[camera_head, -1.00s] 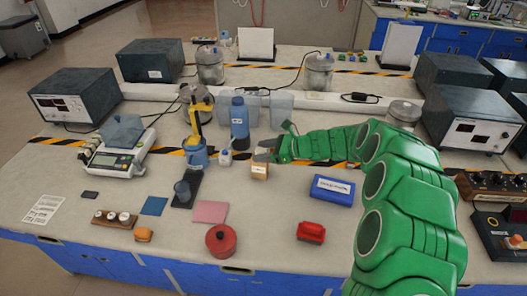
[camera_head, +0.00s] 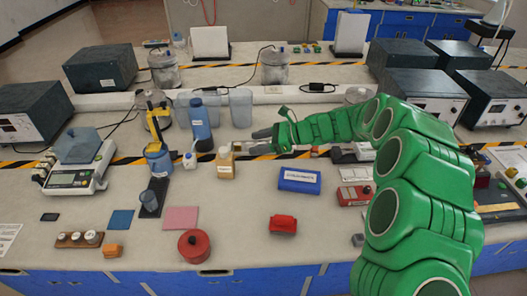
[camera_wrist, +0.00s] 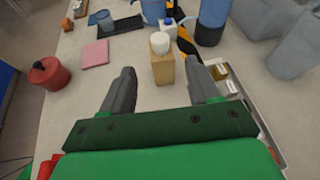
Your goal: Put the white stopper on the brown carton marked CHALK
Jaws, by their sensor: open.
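The brown carton (camera_head: 226,167) stands upright on the bench, with a pale label on its front. It also shows in the wrist view (camera_wrist: 163,70). The white stopper (camera_wrist: 160,42) appears in the wrist view on top of the carton, upright and towards its far side. In the head view the white stopper (camera_head: 224,152) shows small at the carton's top. My gripper (camera_head: 253,140) is to the right of the carton. In the wrist view my gripper (camera_wrist: 162,67) has its fingers wide apart, with nothing between them. The carton is just beyond the fingertips.
A white bottle (camera_head: 189,160) and a tall blue bottle (camera_head: 200,128) stand left of and behind the carton. A blue box (camera_head: 300,180) lies to the right. A red pot (camera_head: 194,246) and a red block (camera_head: 283,224) are nearer the front. The bench before the carton is clear.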

